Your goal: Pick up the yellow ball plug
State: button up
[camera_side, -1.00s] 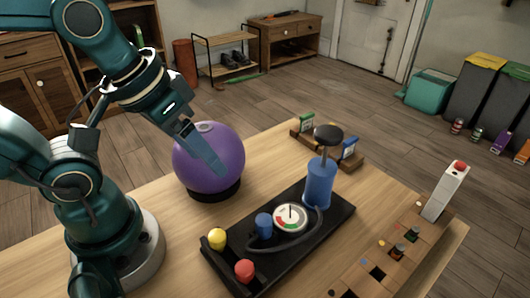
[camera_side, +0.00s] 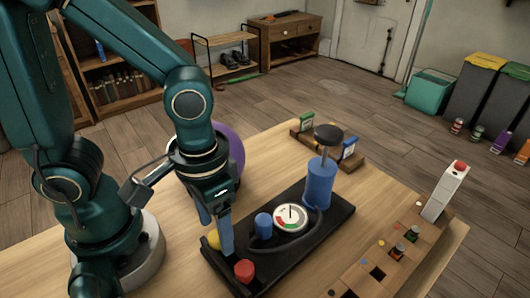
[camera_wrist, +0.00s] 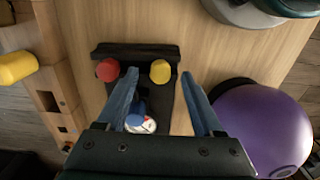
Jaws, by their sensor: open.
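The yellow ball plug (camera_side: 213,239) stands at the near left end of the black tray (camera_side: 335,228), partly hidden behind my gripper in the side view. In the wrist view the yellow plug (camera_wrist: 160,71) shows as a round knob beside the red plug (camera_wrist: 108,70). My gripper (camera_side: 226,248) points down over that end of the tray. In the wrist view my gripper (camera_wrist: 157,80) is open, with its fingers spread and the yellow plug showing between them, nearer the middle than the red one. I cannot tell the height gap exactly.
A blue plug (camera_side: 264,225), a gauge (camera_side: 290,216) and a blue pump (camera_side: 320,184) stand on the tray. A purple ball (camera_side: 232,150) sits behind my gripper. A wooden slotted block (camera_side: 375,262) lies to the right.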

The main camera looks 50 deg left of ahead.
jog(key=shift+f, duration=0.45)
jog(key=shift+c, duration=0.3)
grip_shut()
